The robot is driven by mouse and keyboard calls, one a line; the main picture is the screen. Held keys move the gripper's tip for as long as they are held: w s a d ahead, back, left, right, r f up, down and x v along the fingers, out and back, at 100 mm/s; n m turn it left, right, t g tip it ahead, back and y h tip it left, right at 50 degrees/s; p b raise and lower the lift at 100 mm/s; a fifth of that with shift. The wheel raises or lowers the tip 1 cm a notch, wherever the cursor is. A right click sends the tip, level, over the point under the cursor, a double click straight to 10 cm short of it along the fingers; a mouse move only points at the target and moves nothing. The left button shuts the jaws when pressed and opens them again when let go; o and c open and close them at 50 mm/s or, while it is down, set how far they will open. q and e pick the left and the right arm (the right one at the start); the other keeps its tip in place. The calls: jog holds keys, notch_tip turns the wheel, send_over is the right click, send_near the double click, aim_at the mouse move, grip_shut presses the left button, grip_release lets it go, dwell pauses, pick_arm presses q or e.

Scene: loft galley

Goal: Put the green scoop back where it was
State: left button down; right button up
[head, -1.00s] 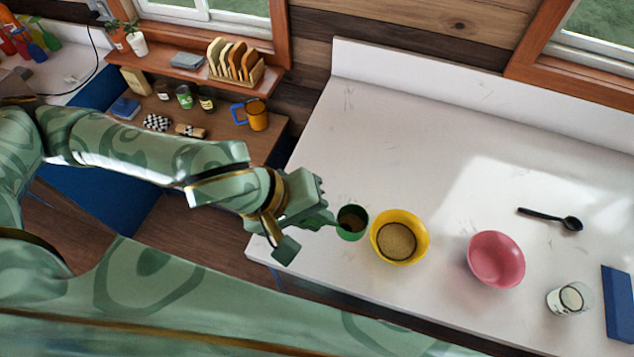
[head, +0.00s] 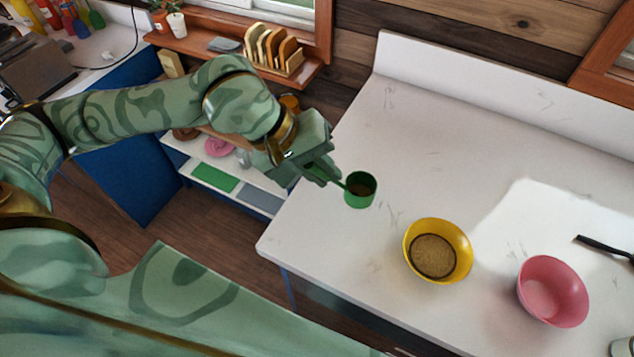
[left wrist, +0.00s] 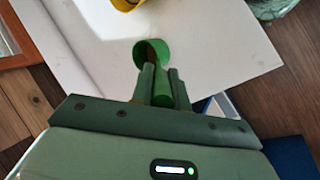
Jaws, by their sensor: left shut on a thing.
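The green scoop (head: 361,190) is a small round cup on a short handle, with something brown inside. My left gripper (head: 328,178) is shut on its handle and holds it over the left part of the white counter. In the left wrist view the scoop (left wrist: 152,50) sticks out beyond the fingertips (left wrist: 162,82), its handle between them. I cannot tell how far the cup is above the counter. The yellow bowl (head: 437,250), with grainy tan contents, stands to the right of the scoop, apart from it. My right gripper is not in view.
A pink bowl (head: 552,291) and a black spoon (head: 606,247) are on the white counter (head: 440,130) at the right. A shelf unit with a green mat (head: 214,177) and a grey-blue mat (head: 262,197) stands left of the counter. The counter's back is clear.

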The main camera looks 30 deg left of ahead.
pick_arm(q)
notch_tip(320, 180, down, 8)
jog(key=w+a, duration=0.2)
jog(key=shift+w+a+r, duration=0.15)
jog(key=shift+w+a, duration=0.05)
jog(key=shift+w, duration=0.15)
jog(key=c, duration=1.4)
grip_release()
jog(key=shift+o, duration=0.2)
jog(key=shift+r, duration=0.15)
jog(key=b+v, duration=0.1)
jog(key=v, duration=1.1)
